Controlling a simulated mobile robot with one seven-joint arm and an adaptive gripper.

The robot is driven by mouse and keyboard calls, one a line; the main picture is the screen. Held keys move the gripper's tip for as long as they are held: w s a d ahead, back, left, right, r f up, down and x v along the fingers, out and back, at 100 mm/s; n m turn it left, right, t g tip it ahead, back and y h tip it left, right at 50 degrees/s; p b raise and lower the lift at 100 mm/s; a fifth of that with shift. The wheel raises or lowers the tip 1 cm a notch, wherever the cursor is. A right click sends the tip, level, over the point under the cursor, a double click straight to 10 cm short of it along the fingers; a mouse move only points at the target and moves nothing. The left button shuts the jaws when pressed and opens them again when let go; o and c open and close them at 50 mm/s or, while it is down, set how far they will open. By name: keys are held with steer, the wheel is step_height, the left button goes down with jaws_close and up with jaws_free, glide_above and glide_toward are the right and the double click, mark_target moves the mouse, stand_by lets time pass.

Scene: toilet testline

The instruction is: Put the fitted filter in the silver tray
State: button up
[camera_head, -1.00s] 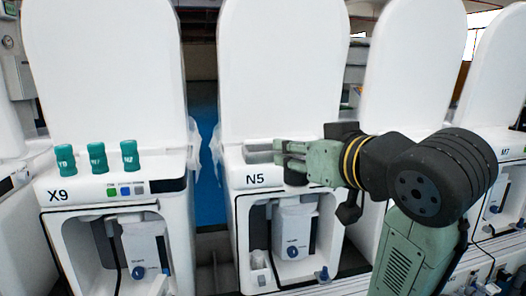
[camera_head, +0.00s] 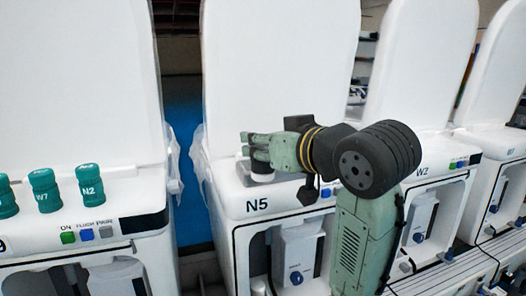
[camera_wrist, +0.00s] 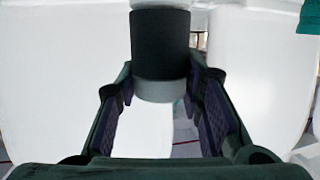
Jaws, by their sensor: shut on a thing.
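My gripper (camera_head: 258,150) is over the top of the white unit marked N5 (camera_head: 282,205), close above its front edge. It is shut on the filter, a cylinder with a black middle and pale ends. The filter's pale lower part (camera_head: 262,177) shows below the fingers in the head view. In the wrist view the filter (camera_wrist: 160,45) stands between the two fingers (camera_wrist: 162,112). The silver tray is mostly hidden behind my gripper; a bit of grey rim (camera_head: 243,165) may be its edge. I cannot tell whether the filter touches anything.
Several teal-capped cylinders (camera_head: 90,185) stand on the unit at left, beside its coloured buttons (camera_head: 86,235). A tall white lid (camera_head: 280,70) rises behind my gripper. A gap with a blue floor (camera_head: 193,215) separates the units. More white units stand at right.

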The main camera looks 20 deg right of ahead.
steer(key=w+d+f+p, duration=0.1)
steer(key=w, duration=0.3)
steer(key=w+d+f+p, duration=0.1)
steer(key=w, duration=0.3)
steer(key=w+d+f+p, duration=0.1)
steer(key=w, duration=0.2)
steer(key=shift+w+d+f+p, duration=0.15)
steer(key=shift+w+f+p, duration=0.2)
steer(key=shift+w+p, duration=0.05)
steer(key=shift+f, duration=0.5)
steer(key=shift+f, duration=0.2)
steer(key=o, duration=1.2)
